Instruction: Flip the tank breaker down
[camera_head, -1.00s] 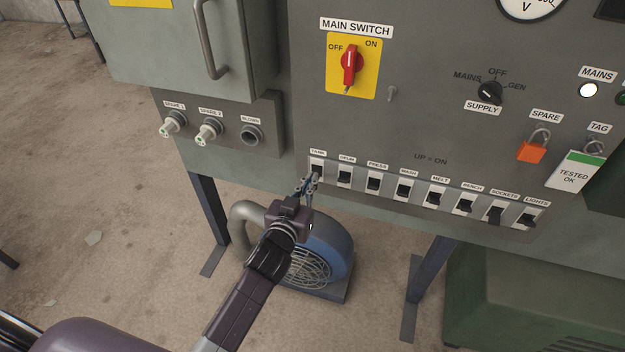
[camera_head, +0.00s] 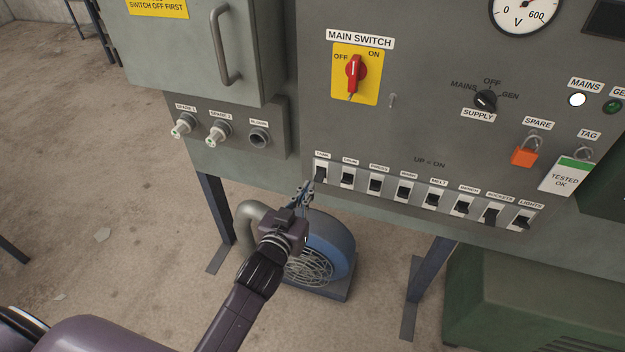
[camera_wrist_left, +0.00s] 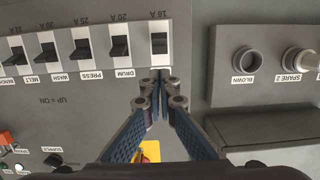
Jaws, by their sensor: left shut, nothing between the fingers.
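The tank breaker (camera_head: 320,174) is the leftmost black toggle in the row on the grey panel. In the left wrist view, which is upside down, it is the rightmost toggle (camera_wrist_left: 159,43), under a 16 A mark. Its lever seems to sit low in its slot in the head view, but its exact position is hard to tell. My left gripper (camera_head: 305,190) is shut and empty, just below and left of the breaker. In the left wrist view its fingertips (camera_wrist_left: 160,84) meet at the breaker's label end, covering the label, apart from the toggle. My right gripper is not in view.
The drum breaker (camera_head: 347,179) sits close beside the tank breaker, with several more to the right. A red main switch (camera_head: 355,72) is above. A blue blower (camera_head: 330,245) stands below, behind my arm.

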